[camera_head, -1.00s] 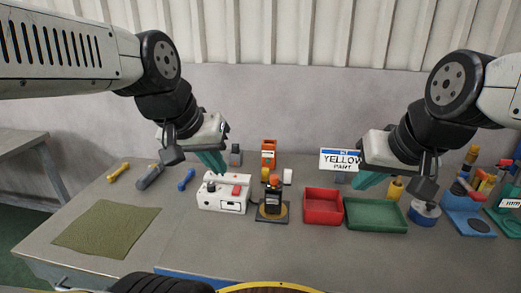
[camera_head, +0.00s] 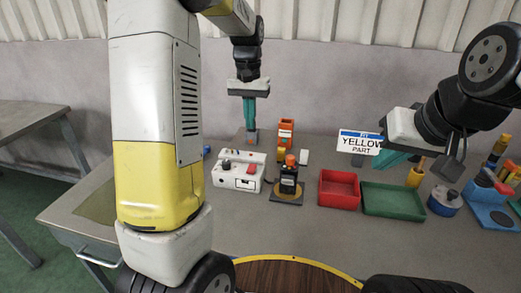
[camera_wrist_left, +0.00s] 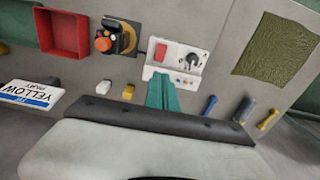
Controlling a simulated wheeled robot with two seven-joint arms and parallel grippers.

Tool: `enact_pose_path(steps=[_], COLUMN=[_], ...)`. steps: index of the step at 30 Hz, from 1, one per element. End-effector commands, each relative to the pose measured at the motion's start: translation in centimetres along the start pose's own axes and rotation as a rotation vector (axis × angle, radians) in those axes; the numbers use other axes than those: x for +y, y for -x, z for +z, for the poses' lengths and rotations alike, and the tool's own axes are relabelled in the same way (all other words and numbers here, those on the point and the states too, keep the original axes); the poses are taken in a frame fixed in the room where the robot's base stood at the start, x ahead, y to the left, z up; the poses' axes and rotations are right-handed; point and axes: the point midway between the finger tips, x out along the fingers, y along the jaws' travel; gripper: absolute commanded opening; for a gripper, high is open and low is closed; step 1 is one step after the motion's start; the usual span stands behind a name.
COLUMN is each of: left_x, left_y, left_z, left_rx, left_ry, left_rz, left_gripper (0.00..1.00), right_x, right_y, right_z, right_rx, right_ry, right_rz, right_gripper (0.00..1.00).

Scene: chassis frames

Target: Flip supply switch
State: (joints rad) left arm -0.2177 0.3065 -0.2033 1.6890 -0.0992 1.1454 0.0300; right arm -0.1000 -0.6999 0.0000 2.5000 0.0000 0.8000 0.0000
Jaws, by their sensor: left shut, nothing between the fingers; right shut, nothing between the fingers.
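A white supply box (camera_head: 237,179) stands on the bench, with a red rocker switch (camera_head: 252,169) and a black knob on top. It also shows in the left wrist view (camera_wrist_left: 155,74), with the red switch (camera_wrist_left: 160,52) and the knob (camera_wrist_left: 193,60). My left gripper (camera_head: 250,122) is shut and empty, pointing down behind the box in the head view. In the left wrist view its teal fingers (camera_wrist_left: 163,92) overlap the box's edge; whether they touch it I cannot tell. My right gripper (camera_head: 388,162) is shut and empty, beside the "YELLOW PART" sign.
A black device with an orange top (camera_head: 288,179) stands right of the box. A red tray (camera_head: 339,201), a green tray (camera_head: 393,212) and a yellow-part sign (camera_head: 359,142) are further right. An orange holder (camera_head: 286,131) stands behind. The front bench strip is bare.

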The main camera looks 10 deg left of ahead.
Motion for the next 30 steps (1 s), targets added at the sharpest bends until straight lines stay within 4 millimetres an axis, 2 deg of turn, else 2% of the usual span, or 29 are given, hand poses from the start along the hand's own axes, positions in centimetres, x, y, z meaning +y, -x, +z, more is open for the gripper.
enact_pose_path(steps=[4,13,17,23,30], left_x=[0.0,0.0,0.0,-0.1,-0.1], left_y=[-0.5,-0.5,-1.1,-4.4,-9.6], left_z=[-0.6,-0.5,-0.5,-0.4,-0.3], left_rx=[-0.011,-0.012,-0.014,-0.017,-0.017], left_ry=[0.000,0.000,-0.001,-0.001,0.001], left_rz=[-0.009,-0.009,-0.009,-0.009,-0.009], left_gripper=[0.00,0.00,0.00,0.00,0.00], right_x=[0.0,0.0,0.0,0.0,0.0], right_y=[0.0,0.0,0.0,0.0,0.0], right_z=[0.0,0.0,0.0,0.0,0.0], right_rx=[0.000,0.000,0.000,0.000,0.000], right_ry=[0.000,0.000,0.000,0.000,0.000], right_rz=[0.000,0.000,0.000,0.000,0.000], right_gripper=[0.00,0.00,0.00,0.00,0.00])
